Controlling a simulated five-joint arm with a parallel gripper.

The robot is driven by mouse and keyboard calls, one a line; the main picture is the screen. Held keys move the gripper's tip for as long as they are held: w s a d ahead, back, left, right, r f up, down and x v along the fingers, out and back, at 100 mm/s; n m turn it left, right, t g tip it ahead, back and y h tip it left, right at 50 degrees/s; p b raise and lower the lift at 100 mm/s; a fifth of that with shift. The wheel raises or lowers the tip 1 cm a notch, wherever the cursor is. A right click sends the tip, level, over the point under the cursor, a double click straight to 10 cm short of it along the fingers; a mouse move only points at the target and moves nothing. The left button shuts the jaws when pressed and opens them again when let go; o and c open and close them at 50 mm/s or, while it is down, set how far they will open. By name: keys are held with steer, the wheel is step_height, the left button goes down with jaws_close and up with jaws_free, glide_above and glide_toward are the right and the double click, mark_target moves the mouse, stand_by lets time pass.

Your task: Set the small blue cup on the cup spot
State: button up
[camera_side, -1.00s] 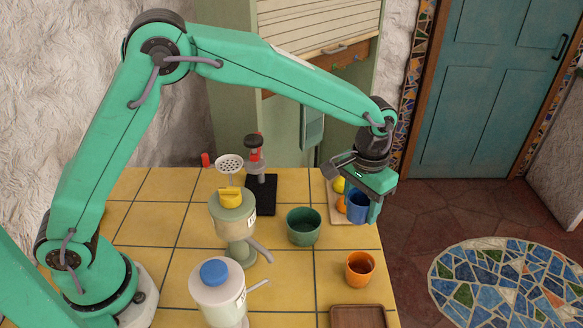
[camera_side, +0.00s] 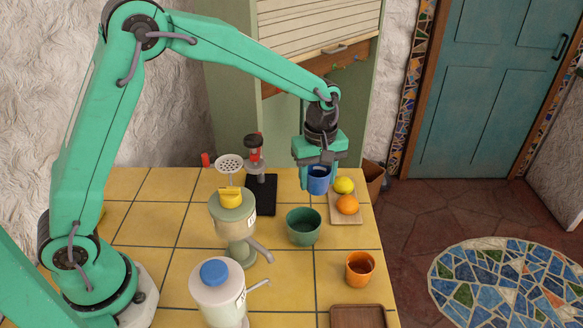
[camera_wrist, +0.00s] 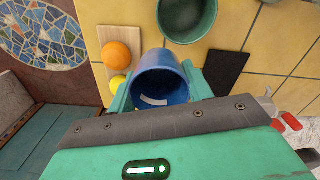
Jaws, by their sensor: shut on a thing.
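The small blue cup (camera_side: 319,181) is between the fingers of my gripper (camera_side: 319,172), near the back edge of the tiled counter in the side view. The wrist view also shows the blue cup (camera_wrist: 160,78), with green fingers of my gripper (camera_wrist: 159,92) on both sides of it. My gripper is shut on the cup. The cup appears held above the counter, left of the fruit board. Its exact height is hard to tell. I cannot tell for certain which place is the cup spot; a black mat (camera_side: 265,200) lies left of the cup.
A green bowl (camera_side: 303,228) stands in front of the cup. A lemon (camera_side: 344,185) and an orange (camera_side: 347,205) sit on a wooden board (camera_side: 346,219). An orange cup (camera_side: 360,268), a brown tray (camera_side: 358,316) and two dispensers, yellow-topped (camera_side: 236,228) and blue-capped (camera_side: 217,297), stand nearer.

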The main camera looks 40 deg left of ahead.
steer(key=a+n, duration=0.1)
steer(key=n, duration=0.1)
steer(key=a+n, duration=0.4)
steer(key=shift+s+a+f, duration=0.1)
steer(key=shift+s+a, duration=0.05)
steer(key=shift+s, duration=0.25)
steer(key=shift+s+a+f+n, duration=0.1)
steer(key=shift+s+a+n, duration=0.05)
steer(key=shift+a+n, duration=0.6)
steer(key=shift+s+a+n, duration=0.15)
steer(key=shift+a+n, duration=0.25)
steer(key=shift+n, duration=0.55)
steer(key=shift+f, duration=0.25)
glide_above(290, 204)
steer(key=shift+f, duration=3.25)
steer(key=shift+f, duration=0.95)
steer(key=o, duration=1.1)
steer(key=shift+c, duration=0.2)
steer(key=shift+r, duration=0.15)
